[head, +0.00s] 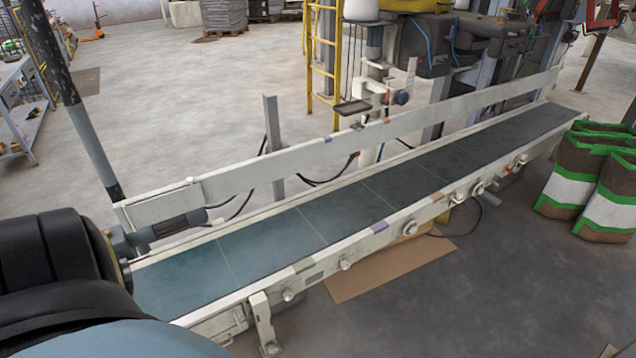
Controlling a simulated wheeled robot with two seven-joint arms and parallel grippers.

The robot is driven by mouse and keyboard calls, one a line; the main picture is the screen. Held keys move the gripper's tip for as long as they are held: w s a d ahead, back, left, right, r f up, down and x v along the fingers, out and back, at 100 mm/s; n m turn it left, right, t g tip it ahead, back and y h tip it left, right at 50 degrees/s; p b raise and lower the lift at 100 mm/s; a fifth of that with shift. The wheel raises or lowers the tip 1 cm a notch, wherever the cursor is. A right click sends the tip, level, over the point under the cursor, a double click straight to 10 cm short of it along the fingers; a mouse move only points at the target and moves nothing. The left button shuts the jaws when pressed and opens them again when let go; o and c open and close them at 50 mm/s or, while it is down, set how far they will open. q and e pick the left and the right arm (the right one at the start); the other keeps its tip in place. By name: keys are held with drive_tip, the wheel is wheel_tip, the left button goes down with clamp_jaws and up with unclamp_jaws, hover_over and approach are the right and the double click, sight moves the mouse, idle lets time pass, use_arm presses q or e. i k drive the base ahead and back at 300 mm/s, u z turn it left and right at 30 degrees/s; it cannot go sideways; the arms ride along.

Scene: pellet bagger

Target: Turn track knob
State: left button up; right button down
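A long conveyor with a dark grey-blue belt (345,212) runs from the lower left to the upper right. Several pale round knobs or roller ends line its near side rail, among them a larger knob (410,228), a knob (346,264) and one lower left (288,295). A dark round knob (402,98) sits on a bracket behind the far guard rail. I cannot tell which one is the track knob. Neither of my grippers shows, and nothing is seen touching the knobs.
A dark rounded body covers the lower left, with a grey cylinder (178,224) beside the belt's near end. Filled bags (613,192) stand at the right. Cardboard (385,272) lies on the floor under the conveyor. A yellow ladder (322,55) stands behind. The near floor is otherwise mostly clear.

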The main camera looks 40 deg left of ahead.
sight(288, 294)
drive_tip(key=u, duration=0.9)
drive_tip(key=i, duration=1.45)
drive_tip(key=u, duration=1.1)
